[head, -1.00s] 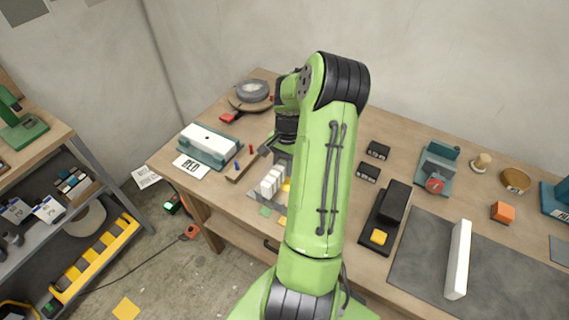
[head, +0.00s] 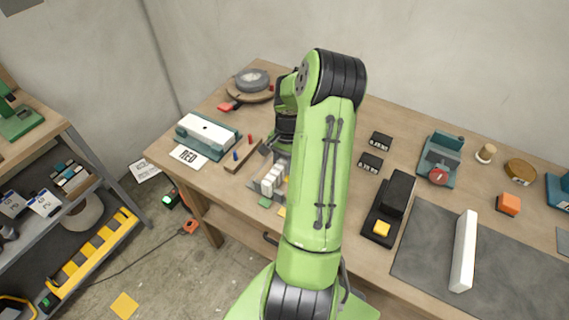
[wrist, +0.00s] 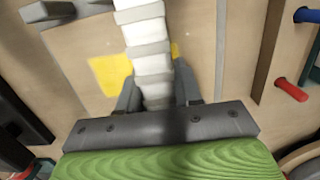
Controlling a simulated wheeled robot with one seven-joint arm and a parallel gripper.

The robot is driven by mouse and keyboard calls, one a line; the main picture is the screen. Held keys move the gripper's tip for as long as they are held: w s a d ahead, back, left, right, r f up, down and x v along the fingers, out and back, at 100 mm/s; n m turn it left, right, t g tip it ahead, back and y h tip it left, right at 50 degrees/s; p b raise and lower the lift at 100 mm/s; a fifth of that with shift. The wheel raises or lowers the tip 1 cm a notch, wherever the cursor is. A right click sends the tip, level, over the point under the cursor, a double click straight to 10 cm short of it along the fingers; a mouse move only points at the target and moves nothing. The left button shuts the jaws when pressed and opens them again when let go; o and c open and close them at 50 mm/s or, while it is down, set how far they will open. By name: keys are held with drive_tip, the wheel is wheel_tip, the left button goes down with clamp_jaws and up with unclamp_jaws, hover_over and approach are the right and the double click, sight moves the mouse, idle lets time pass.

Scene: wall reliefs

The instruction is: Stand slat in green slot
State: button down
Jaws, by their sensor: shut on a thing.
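A white piece with grey bands (head: 272,181), which looks like the slat, is beside my arm at the near left of the bench. In the wrist view the banded piece (wrist: 147,50) runs between my two dark fingers. My gripper (wrist: 157,95) is shut on it. In the head view my arm hides most of the gripper. A small green patch (head: 265,202) lies just below the white piece, and a yellow patch (head: 282,211) beside it. The wrist view shows a yellow patch (wrist: 110,75) under the piece. I cannot make out the slot opening or whether the piece touches anything.
A wooden strip with red and blue pegs (head: 243,155) lies left of the gripper. A black block with a yellow button (head: 390,208) and a white bar (head: 464,250) stand right.

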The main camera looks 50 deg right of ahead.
drive_tip(key=shift+f, duration=0.2)
drive_tip(key=c, duration=0.7)
unclamp_jaws()
drive_tip(key=r, duration=0.5)
drive_tip(key=d+r+p, duration=0.1)
drive_tip(key=r, duration=0.4)
drive_tip(key=d+r+p, duration=0.1)
drive_tip(key=r, duration=0.4)
drive_tip(key=shift+r, duration=0.35)
drive_tip(key=shift+w, duration=0.1)
